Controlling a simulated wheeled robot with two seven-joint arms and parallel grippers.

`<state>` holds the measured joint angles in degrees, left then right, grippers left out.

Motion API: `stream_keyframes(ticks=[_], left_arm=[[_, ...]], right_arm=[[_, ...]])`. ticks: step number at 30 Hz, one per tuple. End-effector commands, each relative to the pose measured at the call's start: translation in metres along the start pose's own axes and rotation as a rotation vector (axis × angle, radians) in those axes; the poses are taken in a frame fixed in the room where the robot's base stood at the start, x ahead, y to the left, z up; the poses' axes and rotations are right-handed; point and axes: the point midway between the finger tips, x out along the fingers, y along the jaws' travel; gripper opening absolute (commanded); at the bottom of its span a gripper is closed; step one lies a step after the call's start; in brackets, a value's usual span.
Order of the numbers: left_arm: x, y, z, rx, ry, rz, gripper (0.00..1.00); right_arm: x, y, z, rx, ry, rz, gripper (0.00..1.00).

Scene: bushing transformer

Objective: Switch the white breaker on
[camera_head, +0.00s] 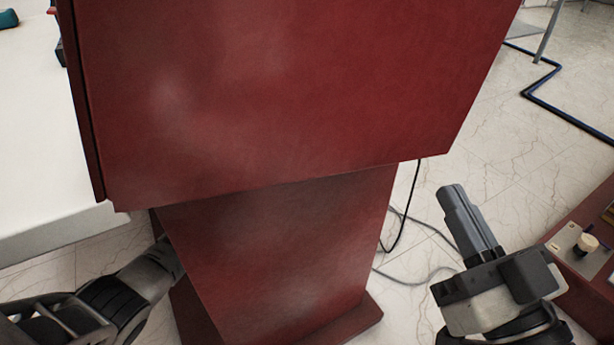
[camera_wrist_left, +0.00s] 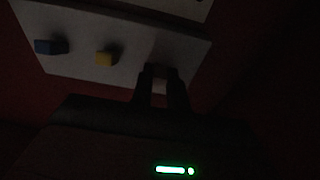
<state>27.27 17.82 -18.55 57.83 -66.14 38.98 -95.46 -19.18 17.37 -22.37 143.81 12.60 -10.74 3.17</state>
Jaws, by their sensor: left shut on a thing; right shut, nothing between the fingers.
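In the left wrist view, a pale switch panel (camera_wrist_left: 120,45) is dimly lit. A blue switch (camera_wrist_left: 50,46) and a yellow switch (camera_wrist_left: 104,58) are on it. My left gripper (camera_wrist_left: 162,72) is at the panel's lower right, its two fingers shut on a small pale piece, which appears to be the white breaker (camera_wrist_left: 160,76). The fingers hide most of it, and its position is too dark to tell. In the head view my left arm goes in behind the red stand, so its gripper is hidden there. My right gripper (camera_head: 453,190) is shut and empty, pointing up.
A large red cabinet (camera_head: 290,90) on a red pedestal (camera_head: 280,250) fills the middle. A white table (camera_head: 35,130) is at left. A red box with a knobbed panel (camera_head: 570,250) is at right. Thin cables (camera_head: 405,215) lie between the pedestal and my right gripper.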

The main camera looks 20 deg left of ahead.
Motion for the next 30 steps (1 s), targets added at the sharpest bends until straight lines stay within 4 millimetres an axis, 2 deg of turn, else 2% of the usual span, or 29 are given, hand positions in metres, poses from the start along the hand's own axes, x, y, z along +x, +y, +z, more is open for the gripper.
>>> stream_keyframes(ticks=[1, 3, 11, 16, 19, 30], left_arm=[[0.000, -0.001, -0.001, 0.000, 0.000, -0.002, 0.22], [0.000, -0.001, -0.001, 0.000, 0.000, -0.002, 0.38], [-0.001, 0.000, 0.000, 0.000, 0.000, -0.001, 0.38], [-0.013, 0.000, 0.001, 0.000, 0.001, 0.001, 0.38], [-0.031, 0.000, 0.002, 0.001, 0.004, 0.000, 0.38], [-0.119, 0.000, 0.001, 0.000, 0.004, -0.001, 0.38]], right_arm=[[0.000, 0.000, 0.000, -0.001, 0.001, -0.001, 0.00], [0.000, 0.000, 0.000, -0.002, 0.001, -0.001, 0.00], [0.000, 0.000, -0.001, -0.002, 0.002, -0.001, 0.00], [0.002, -0.001, -0.002, 0.025, -0.020, -0.001, 0.00], [-0.006, -0.001, 0.015, 0.116, -0.111, 0.034, 0.00], [-0.028, -0.012, 0.048, 0.367, -0.339, 0.092, 0.00]])
